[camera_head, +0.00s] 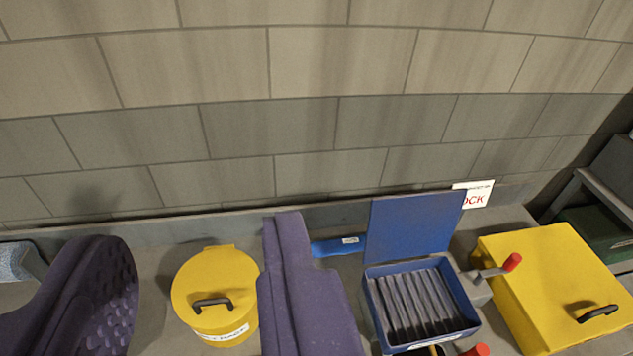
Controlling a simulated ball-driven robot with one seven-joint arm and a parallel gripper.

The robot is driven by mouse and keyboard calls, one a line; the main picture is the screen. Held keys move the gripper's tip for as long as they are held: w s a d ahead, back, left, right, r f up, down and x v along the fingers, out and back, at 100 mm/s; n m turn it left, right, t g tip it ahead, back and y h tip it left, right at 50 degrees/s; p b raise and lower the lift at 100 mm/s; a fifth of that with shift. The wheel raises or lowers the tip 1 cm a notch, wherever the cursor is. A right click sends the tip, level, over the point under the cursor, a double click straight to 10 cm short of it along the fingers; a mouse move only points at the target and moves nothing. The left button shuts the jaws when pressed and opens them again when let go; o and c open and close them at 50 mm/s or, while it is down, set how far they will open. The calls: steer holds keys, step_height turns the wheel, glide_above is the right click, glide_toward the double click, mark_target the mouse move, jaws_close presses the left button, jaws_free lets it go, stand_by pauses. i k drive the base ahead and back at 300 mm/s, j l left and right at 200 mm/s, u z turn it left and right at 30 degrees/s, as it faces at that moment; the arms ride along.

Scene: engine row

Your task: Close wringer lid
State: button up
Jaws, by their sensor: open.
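The wringer is a blue box (372,305) with dark ridged slats inside, at the lower right of centre. Its blue lid (412,228) stands up at the back edge, open. A crank with a red grip (511,262) sticks out on the right side of the box. My gripper (195,240) shows as two purple fingers, wide apart, with nothing held between them. Its right finger is left of the wringer, apart from it in the picture. The wringer's front lower part is cut off by the frame's bottom edge.
A round yellow bin (208,285) with a black handle shows between my fingers. A yellow box (555,285) with a black handle stands right of the wringer. A blue labelled piece (338,246) lies left of the lid. A block wall (300,110) rises behind.

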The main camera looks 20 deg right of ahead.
mark_target(402, 224)
steer(key=i+l+u, duration=0.15)
steer(key=l+u, duration=0.15)
steer(key=i+l+u, duration=0.1)
steer(key=l+u, duration=0.25)
steer(key=l, duration=0.15)
steer(key=l+u, duration=0.3)
steer(key=l, duration=0.15)
steer(key=i+l, duration=0.1)
steer(key=l, duration=0.65)
